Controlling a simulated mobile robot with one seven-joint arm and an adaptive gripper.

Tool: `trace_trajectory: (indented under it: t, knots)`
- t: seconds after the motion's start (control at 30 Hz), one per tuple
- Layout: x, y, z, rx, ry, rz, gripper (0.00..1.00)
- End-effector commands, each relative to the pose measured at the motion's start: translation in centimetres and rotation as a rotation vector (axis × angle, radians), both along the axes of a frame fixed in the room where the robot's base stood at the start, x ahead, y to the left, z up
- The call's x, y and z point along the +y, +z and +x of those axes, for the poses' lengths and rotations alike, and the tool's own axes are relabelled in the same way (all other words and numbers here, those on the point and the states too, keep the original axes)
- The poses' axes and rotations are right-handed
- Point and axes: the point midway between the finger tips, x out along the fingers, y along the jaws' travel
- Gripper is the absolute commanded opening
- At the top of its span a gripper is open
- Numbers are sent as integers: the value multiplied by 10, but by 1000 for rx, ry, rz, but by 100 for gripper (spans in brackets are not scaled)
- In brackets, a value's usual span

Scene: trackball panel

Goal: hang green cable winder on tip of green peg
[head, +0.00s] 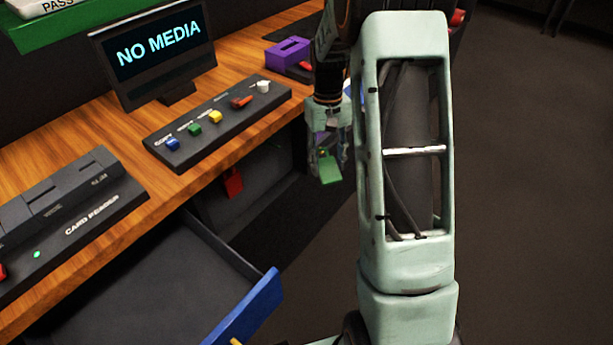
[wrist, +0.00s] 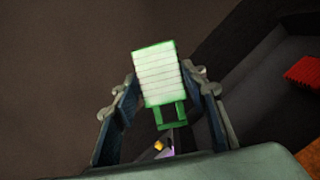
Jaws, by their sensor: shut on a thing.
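The green cable winder (head: 329,169) hangs at the end of my gripper (head: 325,150), beyond the desk's right edge and above the dark floor. In the wrist view the winder (wrist: 158,77) shows a green frame wrapped in pale white bands, with a narrower green loop on the side nearer my palm. My gripper's fingers stand on either side of it, and my gripper is shut on it. I cannot make out a green peg in either view. A small yellow and purple bit (wrist: 160,146) shows near my palm, unclear what it is.
A red item (head: 232,181) hangs below the desk edge, and a red ribbed thing (wrist: 304,74) shows in the wrist view. An open drawer with a blue front (head: 245,310) juts out. The button panel (head: 216,124) and purple box (head: 287,53) are on the desk.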

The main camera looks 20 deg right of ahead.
Motion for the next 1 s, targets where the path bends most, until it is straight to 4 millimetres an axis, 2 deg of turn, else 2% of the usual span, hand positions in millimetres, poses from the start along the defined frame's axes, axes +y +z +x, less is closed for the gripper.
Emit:
trace_trajectory:
  t: [0.03,0.2,0.4,0.6,0.73,0.83,0.93,1.0]
  knots:
    - [-11,-23,-1,-40,4,5,16]
    - [-34,-73,8,-214,40,16,16]
    - [-45,-116,19,-418,87,39,16]
    - [-43,-150,31,-650,137,79,16]
    - [-31,-162,41,-816,177,116,16]
    - [-17,-164,49,-947,207,148,16]
    - [3,-153,57,-1085,237,190,16]
    - [20,-134,60,-1184,258,221,16]
